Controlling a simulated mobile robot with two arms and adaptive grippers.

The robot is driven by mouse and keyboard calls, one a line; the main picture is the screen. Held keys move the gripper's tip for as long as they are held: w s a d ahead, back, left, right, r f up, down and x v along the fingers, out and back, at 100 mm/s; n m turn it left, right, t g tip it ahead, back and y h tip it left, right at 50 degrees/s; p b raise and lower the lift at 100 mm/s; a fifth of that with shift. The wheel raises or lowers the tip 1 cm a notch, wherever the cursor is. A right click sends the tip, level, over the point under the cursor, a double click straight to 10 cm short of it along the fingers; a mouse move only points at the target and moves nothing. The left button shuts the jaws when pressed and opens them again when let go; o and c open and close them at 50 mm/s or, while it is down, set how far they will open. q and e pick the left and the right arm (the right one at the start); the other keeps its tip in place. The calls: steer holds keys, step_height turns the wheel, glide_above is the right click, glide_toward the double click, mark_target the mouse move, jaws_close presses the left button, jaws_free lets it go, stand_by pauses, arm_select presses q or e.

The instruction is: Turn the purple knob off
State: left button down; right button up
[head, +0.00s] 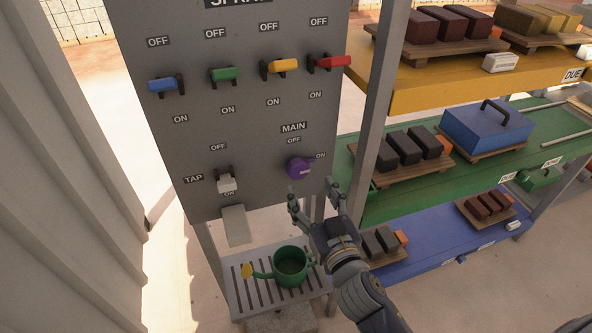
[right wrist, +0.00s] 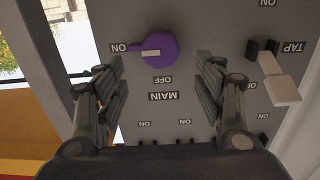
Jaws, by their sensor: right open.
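The purple knob (head: 299,167) sits on the grey panel (head: 240,130) under the MAIN label, with OFF above it and ON to its right. In the right wrist view the knob (right wrist: 160,49) has a pale pointer mark directed toward the ON label. My right gripper (head: 314,190) is open, just below and in front of the knob in the head view. In the right wrist view its fingers (right wrist: 162,75) are spread on either side of the picture, with the knob showing beyond and between them, apparently untouched. My left gripper is not in view.
The white TAP lever (head: 226,181) is left of the knob. Blue, green, yellow and red levers (head: 333,62) line the panel above. A green watering can (head: 290,265) stands on the slatted shelf below. A rack with bricks on trays stands close on the right.

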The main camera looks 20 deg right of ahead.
mark_target(300, 171)
steer(key=w+p, duration=0.1)
steer(key=w, duration=0.6)
steer(key=shift+w+a, duration=0.15)
steer(key=shift+w, duration=0.25)
steer(key=c, duration=1)
